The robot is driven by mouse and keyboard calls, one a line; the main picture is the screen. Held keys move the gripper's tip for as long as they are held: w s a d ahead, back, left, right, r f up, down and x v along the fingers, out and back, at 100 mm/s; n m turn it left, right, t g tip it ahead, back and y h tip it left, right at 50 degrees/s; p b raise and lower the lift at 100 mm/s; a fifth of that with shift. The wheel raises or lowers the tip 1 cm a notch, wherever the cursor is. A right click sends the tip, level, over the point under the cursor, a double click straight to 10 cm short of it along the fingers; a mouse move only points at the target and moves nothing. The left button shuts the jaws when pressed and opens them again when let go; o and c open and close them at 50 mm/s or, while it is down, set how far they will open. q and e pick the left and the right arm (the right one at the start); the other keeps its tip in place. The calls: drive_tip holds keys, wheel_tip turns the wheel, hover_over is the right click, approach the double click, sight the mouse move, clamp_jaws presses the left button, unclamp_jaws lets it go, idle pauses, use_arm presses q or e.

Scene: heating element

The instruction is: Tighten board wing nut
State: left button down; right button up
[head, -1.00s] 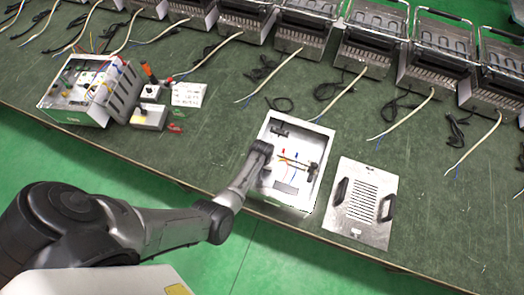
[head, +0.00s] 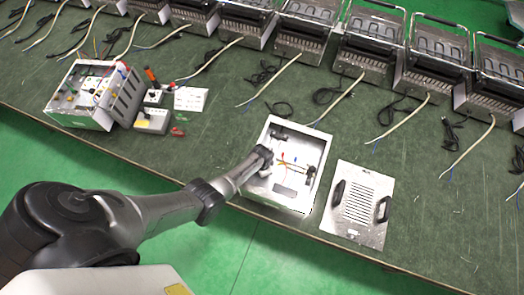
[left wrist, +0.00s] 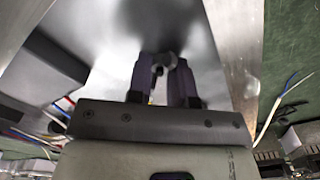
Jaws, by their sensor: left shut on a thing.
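The open white metal box (head: 292,196) stands near the table's front edge in the head view, with coloured wires inside. My left arm reaches into its left part, and my left gripper (head: 262,160) is mostly hidden there by my own wrist. In the left wrist view my left gripper (left wrist: 163,75) is shut on a small grey piece (left wrist: 164,62), which looks like the wing nut, close to a pale blurred surface. Whether it sits on a stud I cannot tell. My right gripper is not in view.
A vented cover plate (head: 356,205) with two black handles lies right of the box. Another open box (head: 88,95) with tools beside it stands at the left. Several heater units (head: 372,45) with loose cables line the back.

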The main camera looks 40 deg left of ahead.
use_arm(q)
drive_tip(key=shift+a+m, duration=0.1)
drive_tip(key=shift+m, duration=1.1)
drive_tip(key=m, duration=0.3)
drive_tip(key=shift+m+p, duration=0.3)
drive_tip(key=shift+m, duration=0.1)
drive_tip(key=m, duration=0.6)
drive_tip(key=shift+m, duration=0.4)
drive_tip(key=m+b, duration=0.1)
drive_tip(key=m, duration=0.2)
drive_tip(key=m+b, duration=0.1)
drive_tip(key=m, duration=0.2)
drive_tip(key=shift+f, duration=0.1)
drive_tip(key=m+b, duration=0.1)
drive_tip(key=m, duration=0.3)
drive_tip(key=shift+m+b, duration=0.65)
drive_tip(key=shift+m, duration=0.95)
